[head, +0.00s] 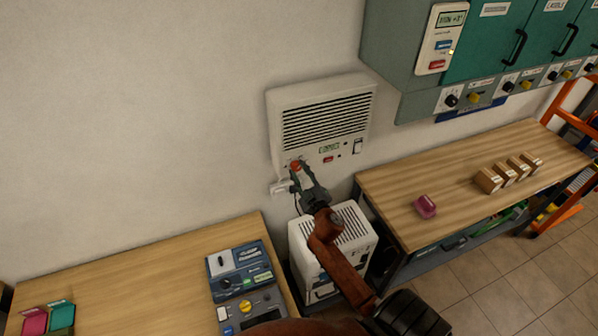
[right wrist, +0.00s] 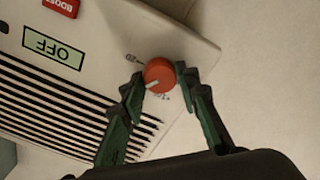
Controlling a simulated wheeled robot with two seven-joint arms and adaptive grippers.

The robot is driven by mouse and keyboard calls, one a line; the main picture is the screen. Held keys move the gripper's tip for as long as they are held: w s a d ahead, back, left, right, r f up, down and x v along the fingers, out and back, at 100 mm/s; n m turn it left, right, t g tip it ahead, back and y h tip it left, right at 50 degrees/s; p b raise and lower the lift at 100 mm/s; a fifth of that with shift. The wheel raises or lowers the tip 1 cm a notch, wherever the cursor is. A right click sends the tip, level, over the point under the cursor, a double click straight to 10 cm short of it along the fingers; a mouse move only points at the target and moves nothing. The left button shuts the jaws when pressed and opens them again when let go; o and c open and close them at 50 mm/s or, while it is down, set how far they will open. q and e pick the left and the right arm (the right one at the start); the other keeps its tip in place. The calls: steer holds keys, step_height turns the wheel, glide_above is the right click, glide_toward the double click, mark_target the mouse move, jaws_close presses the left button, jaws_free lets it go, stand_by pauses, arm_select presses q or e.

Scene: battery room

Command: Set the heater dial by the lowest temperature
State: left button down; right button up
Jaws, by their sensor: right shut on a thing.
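The white wall heater (head: 326,115) hangs on the wall with a dark slatted grille. Its red-orange dial (head: 296,165) is at the lower left corner; in the right wrist view the dial (right wrist: 159,75) has a pale pointer line and small markings beside it. My right gripper (head: 299,172) is at the dial, its fingers shut on either side of it. The heater's small display (right wrist: 54,47) reads OFF in the right wrist view. A temperature display (head: 451,19) on the wall cabinet's panel shows "MIN" and a figure I cannot read surely. My left gripper is not in view.
A red BOOST button (right wrist: 62,5) is beside the display. A white slatted unit (head: 333,240) stands on the floor below, between two wooden benches. The right bench (head: 400,195) holds a pink container (head: 426,207) and several small boxes. The left bench (head: 150,270) holds blue-grey devices (head: 240,270).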

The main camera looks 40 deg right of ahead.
steer(key=shift+n, duration=0.5)
steer(key=o, duration=1.2)
steer(key=shift+c, duration=0.2)
steer(key=shift+s+a, duration=0.1)
steer(key=shift+s, duration=0.05)
steer(key=v, duration=1.1)
steer(key=shift+s, duration=0.3)
